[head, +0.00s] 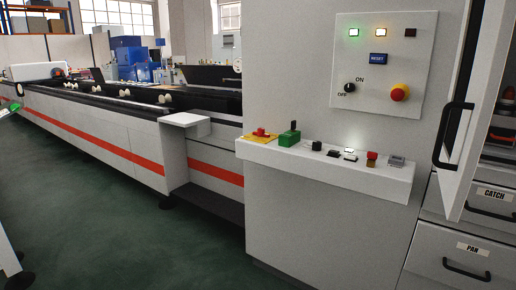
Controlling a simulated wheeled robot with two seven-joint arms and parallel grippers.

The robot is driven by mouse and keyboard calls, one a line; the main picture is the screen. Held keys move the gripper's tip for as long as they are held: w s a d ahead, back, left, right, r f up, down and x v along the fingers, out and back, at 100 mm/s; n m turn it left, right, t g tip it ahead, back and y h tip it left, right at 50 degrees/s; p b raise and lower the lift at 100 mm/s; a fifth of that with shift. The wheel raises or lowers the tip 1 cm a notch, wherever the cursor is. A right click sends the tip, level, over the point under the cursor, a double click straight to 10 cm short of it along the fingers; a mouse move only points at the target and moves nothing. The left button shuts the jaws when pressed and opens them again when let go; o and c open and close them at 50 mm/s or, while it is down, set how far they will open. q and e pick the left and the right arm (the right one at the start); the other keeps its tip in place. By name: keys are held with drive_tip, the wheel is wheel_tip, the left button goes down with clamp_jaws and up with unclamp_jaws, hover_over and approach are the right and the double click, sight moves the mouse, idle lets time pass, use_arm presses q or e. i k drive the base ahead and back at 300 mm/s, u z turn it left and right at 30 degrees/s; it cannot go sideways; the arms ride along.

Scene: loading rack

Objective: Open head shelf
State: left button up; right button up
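A white cabinet door (482,110) with a long black vertical handle (453,136) is at the right edge. The door stands partly open, swung outward, and dark shelves with small red and orange items (502,133) show behind it. I cannot read a "head" label anywhere. Below it are a drawer marked CATCH (486,207) and a drawer marked PAN (450,262), each with a black handle; both look shut.
A grey machine cabinet carries a control panel (384,65) and a protruding ledge (325,169) with buttons and small devices, left of the door. A long machine bed (110,135) with a red stripe runs back left. The green floor (90,220) in front is clear.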

sight(506, 119)
drive_tip(key=u, duration=1.1)
drive_tip(key=i, duration=0.75)
drive_tip(key=z, duration=4.8)
drive_tip(key=i, duration=1.4)
drive_tip(key=u, duration=0.2)
